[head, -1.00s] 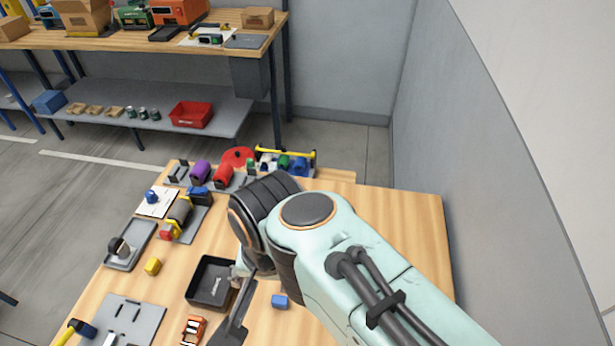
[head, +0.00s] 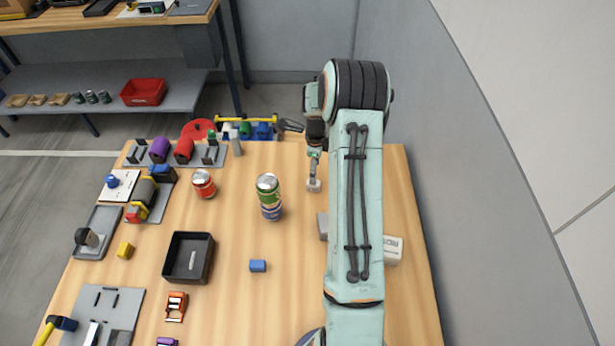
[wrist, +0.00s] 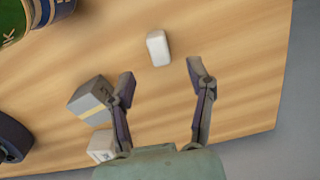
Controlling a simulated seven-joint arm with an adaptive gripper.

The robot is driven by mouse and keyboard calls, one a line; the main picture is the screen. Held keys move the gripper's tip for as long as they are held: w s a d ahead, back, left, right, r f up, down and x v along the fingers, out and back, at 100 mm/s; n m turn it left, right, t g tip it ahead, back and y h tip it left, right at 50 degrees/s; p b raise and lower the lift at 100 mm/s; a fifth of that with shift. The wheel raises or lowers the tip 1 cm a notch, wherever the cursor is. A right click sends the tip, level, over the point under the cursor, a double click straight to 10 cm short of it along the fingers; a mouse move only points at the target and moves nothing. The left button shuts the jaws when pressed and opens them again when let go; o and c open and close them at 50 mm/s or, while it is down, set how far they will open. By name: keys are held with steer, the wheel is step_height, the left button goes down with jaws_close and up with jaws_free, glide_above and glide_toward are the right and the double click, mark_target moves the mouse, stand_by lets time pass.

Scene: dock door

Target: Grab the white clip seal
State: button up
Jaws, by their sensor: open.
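The white clip seal (wrist: 158,48) is a small white rounded block lying on the wooden table in the wrist view. It is beyond my open gripper (wrist: 160,76), roughly in line with the gap between the fingers, and nothing is between them. In the head view my gripper (head: 314,166) hangs from the arm's end over the table's back right. A small pale shape at its tip looks like the clip seal (head: 313,187); contact cannot be told there.
A grey box with a yellow stripe (wrist: 92,100) is beside the left finger, with a white box (wrist: 103,147) below it. Stacked cans (head: 268,196) and a red can (head: 204,184) stand to the left.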

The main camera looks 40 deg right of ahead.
step_height(320, 180, down, 6)
steer(key=shift+r, duration=0.1)
steer(key=c, duration=0.9)
